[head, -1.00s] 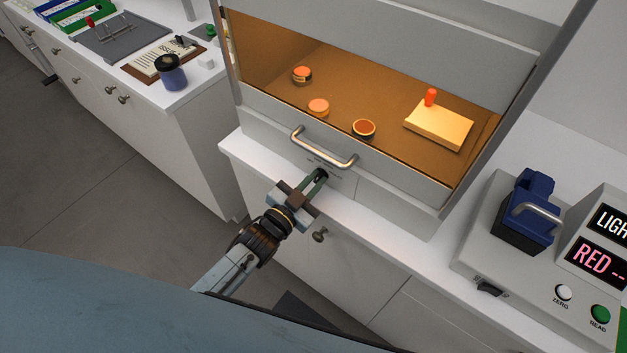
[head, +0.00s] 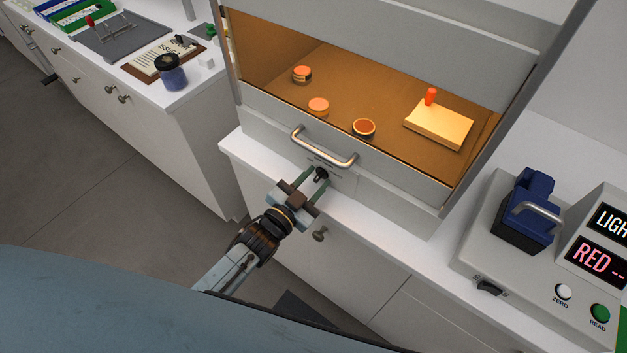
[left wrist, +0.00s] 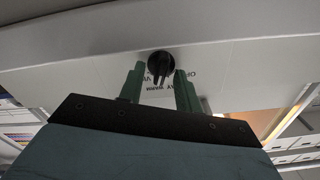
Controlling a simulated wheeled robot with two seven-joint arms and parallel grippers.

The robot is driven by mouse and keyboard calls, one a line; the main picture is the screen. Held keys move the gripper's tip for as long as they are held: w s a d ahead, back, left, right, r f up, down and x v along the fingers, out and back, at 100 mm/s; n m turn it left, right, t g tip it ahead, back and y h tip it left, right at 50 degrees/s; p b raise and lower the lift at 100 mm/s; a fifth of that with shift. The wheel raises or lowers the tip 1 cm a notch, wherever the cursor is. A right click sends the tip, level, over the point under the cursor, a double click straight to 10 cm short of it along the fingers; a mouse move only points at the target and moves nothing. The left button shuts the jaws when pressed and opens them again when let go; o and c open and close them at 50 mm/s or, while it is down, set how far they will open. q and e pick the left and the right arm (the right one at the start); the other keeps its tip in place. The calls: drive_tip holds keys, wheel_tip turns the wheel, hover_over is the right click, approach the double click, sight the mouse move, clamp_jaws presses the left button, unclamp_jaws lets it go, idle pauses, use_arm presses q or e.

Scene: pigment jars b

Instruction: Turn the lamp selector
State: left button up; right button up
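The lamp selector is a small black knob (head: 321,173) on the front panel of the lit cabinet, below its handle. In the left wrist view the knob (left wrist: 160,64) sits ahead of and between the fingertips, its grip bar about upright. The fingers also show in the left wrist view (left wrist: 159,73). My right gripper is not in view.
The cabinet's curved metal handle (head: 323,149) juts out just above the knob. Inside, orange-lit jars (head: 364,128) and a block with a red peg (head: 438,125) stand on the floor. A meter (head: 490,240) reading RED stands right. A drawer knob (head: 320,235) is below.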

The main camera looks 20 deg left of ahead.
use_arm(q)
drive_tip(key=shift+s, duration=0.1)
drive_tip(key=v, duration=1.3)
drive_tip(key=shift+b, duration=0.3)
drive_tip(key=shift+s, duration=0.1)
drive_tip(key=s+a+f+n+g+y+b, duration=0.1)
drive_tip(key=s+a+f+g+b, duration=0.2)
drive_tip(key=f, duration=0.7)
drive_tip(key=s+f+n+g+y, duration=0.15)
drive_tip(key=s+f, duration=0.25)
drive_tip(key=f, duration=0.6)
drive_tip(key=s+a+f+n+g+y+b, duration=0.15)
drive_tip(key=s+f+g, duration=0.25)
drive_tip(key=f, duration=0.6)
drive_tip(key=s+a+f+g+y+b, duration=0.1)
drive_tip(key=s+f+g+b, duration=0.1)
drive_tip(key=s+f, duration=0.5)
drive_tip(key=s+a+f+n+g+y+b, duration=0.1)
drive_tip(key=s+a+f+g, duration=0.1)
drive_tip(key=s+f+g, duration=0.3)
drive_tip(key=s+f, duration=0.3)
drive_tip(key=s, duration=0.4)
drive_tip(key=shift+s+n+b, duration=0.3)
drive_tip(key=shift+b, duration=0.1)
